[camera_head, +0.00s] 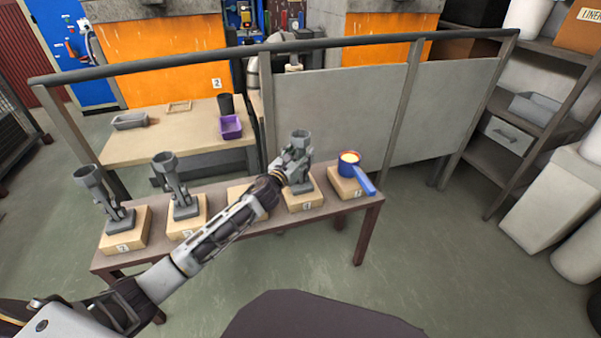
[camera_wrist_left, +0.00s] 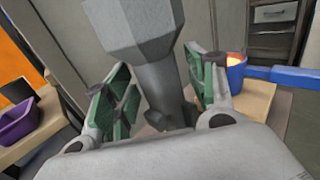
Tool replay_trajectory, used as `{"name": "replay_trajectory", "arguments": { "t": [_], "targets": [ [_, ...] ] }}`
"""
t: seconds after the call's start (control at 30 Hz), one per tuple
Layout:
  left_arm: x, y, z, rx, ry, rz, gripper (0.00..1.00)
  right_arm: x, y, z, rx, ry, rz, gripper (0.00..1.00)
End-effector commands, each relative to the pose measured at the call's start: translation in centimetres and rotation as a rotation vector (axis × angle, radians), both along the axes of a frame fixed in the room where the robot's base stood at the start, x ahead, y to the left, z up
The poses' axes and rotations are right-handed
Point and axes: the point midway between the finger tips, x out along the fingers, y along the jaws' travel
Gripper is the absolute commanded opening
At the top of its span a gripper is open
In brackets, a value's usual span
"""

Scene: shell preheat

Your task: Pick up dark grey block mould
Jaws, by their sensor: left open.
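A dark grey mould (camera_head: 302,136) with a faceted cup on a narrower stem stands upright on a wooden block (camera_head: 306,199) on the front bench. My left gripper (camera_head: 292,163) is at its stem, below the cup. In the left wrist view the mould (camera_wrist_left: 148,30) rises between the open green-padded fingers of the left gripper (camera_wrist_left: 160,72). The fingers stand on either side of the stem; I cannot tell whether either touches it. The gripper hides part of the mould's lower body. My right gripper is not in view.
Two similar grey moulds (camera_head: 91,181) (camera_head: 166,166) stand on blocks to the left. A blue pan (camera_head: 348,167) sits on the rightmost block, close to the gripper. A railing (camera_head: 390,41) and grey panels stand behind the bench (camera_head: 330,220). A purple tray (camera_head: 231,128) lies on the back table.

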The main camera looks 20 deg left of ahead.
Motion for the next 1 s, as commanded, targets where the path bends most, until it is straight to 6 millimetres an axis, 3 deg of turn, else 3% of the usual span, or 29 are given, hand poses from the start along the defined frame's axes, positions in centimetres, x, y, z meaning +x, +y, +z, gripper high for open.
{"name": "replay_trajectory", "arguments": {
  "t": [0.4,0.83,1.0],
  "targets": [
    [-0.01,0.0,0.0,0.0,0.0,0.0,0.56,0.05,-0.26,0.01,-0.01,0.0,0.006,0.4],
    [-0.02,0.01,-0.04,0.001,0.001,0.0,0.02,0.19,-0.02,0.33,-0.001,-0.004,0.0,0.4],
    [-0.02,0.01,-0.07,0.001,0.001,0.001,0.0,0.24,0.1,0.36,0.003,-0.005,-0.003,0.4]
  ]
}}
